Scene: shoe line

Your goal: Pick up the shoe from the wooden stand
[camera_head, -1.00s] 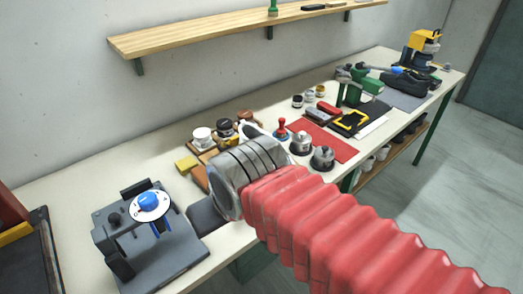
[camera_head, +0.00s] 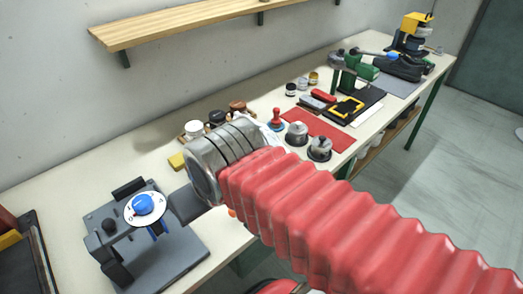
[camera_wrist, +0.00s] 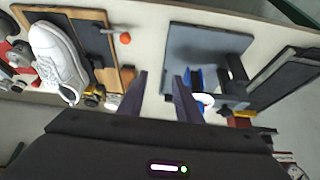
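In the wrist view, a white shoe (camera_wrist: 57,55) with laces lies at the left on a wooden stand (camera_wrist: 112,72), beside the stand's dark pad. My gripper (camera_wrist: 160,82) is open and empty, its two dark fingers apart. It is to the right of the shoe, over the pale bench between the stand and a grey fixture. In the head view my arm covers the gripper and most of the stand. Only a white sliver, probably the shoe (camera_head: 270,139), shows behind the arm.
A grey fixture with a blue knob (camera_head: 144,204) stands close left of my arm and also shows in the wrist view (camera_wrist: 205,48). An orange knob (camera_wrist: 125,38) sticks out from the stand. A red mat (camera_head: 312,128) with metal pots lies beyond. A shelf (camera_head: 190,22) hangs above.

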